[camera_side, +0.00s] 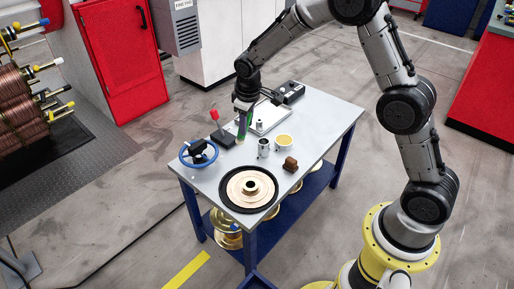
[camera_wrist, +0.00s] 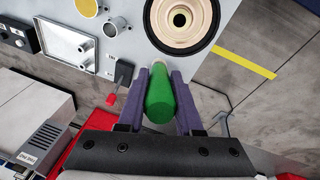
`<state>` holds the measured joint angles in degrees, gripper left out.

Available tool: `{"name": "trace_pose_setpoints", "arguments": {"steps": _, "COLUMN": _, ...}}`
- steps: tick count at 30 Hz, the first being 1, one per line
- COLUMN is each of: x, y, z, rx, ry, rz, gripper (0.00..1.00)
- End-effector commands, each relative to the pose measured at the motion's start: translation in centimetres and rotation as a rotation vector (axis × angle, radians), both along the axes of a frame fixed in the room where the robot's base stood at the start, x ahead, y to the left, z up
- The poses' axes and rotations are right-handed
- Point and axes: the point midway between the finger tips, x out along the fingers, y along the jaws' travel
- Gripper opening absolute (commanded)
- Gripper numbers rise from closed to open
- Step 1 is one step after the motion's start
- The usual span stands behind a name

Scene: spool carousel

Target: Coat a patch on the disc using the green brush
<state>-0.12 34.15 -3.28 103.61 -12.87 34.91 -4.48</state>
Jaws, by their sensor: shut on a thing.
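The disc (camera_side: 236,188) is a copper-coloured round plate with a black rim and a central hub, lying flat at the near end of the table (camera_side: 319,118). It also shows at the top of the wrist view (camera_wrist: 207,14). My gripper (camera_side: 242,112) is over the table's far left side, away from the disc. In the wrist view its purple fingers (camera_wrist: 160,85) are shut on the green brush (camera_wrist: 159,100), one on each side. The brush also shows in the side view (camera_side: 242,127), pointing down towards the tabletop. I cannot tell whether its tip touches the table.
A red-knobbed lever (camera_side: 222,138) stands close beside the brush. A blue handwheel (camera_side: 199,154), metal cylinder (camera_side: 263,147), yellow cup (camera_side: 283,142) and brown block (camera_side: 290,164) lie between brush and disc or nearby. A tray (camera_side: 272,116) and black box (camera_side: 290,92) are behind.

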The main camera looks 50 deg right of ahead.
Motion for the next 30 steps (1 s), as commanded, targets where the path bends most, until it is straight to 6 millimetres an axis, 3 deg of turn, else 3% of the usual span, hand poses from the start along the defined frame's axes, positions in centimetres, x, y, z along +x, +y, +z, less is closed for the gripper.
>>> {"name": "trace_pose_setpoints", "arguments": {"steps": 1, "x": -1.3, "y": 1.7, "z": 0.5, "rx": 0.0, "ry": -0.001, "rz": -0.005, "gripper": 0.0}}
{"name": "trace_pose_setpoints", "arguments": {"steps": 3, "x": -2.9, "y": 2.8, "z": 0.6, "rx": 0.0, "ry": 0.0, "rz": -0.038, "gripper": 0.0}}
{"name": "trace_pose_setpoints", "arguments": {"steps": 9, "x": -5.7, "y": 3.0, "z": 0.1, "rx": -0.001, "ry": 0.001, "rz": -0.164, "gripper": 0.0}}
{"name": "trace_pose_setpoints", "arguments": {"steps": 16, "x": -6.0, "y": 2.7, "z": -0.2, "rx": 0.002, "ry": 0.004, "rz": -0.258, "gripper": 0.0}}
{"name": "trace_pose_setpoints", "arguments": {"steps": 23, "x": -6.2, "y": 3.0, "z": -0.3, "rx": 0.034, "ry": 0.084, "rz": -0.212, "gripper": 0.0}}
{"name": "trace_pose_setpoints", "arguments": {"steps": 30, "x": -6.5, "y": 4.4, "z": -3.4, "rx": 0.071, "ry": 0.197, "rz": -0.168, "gripper": 0.0}}
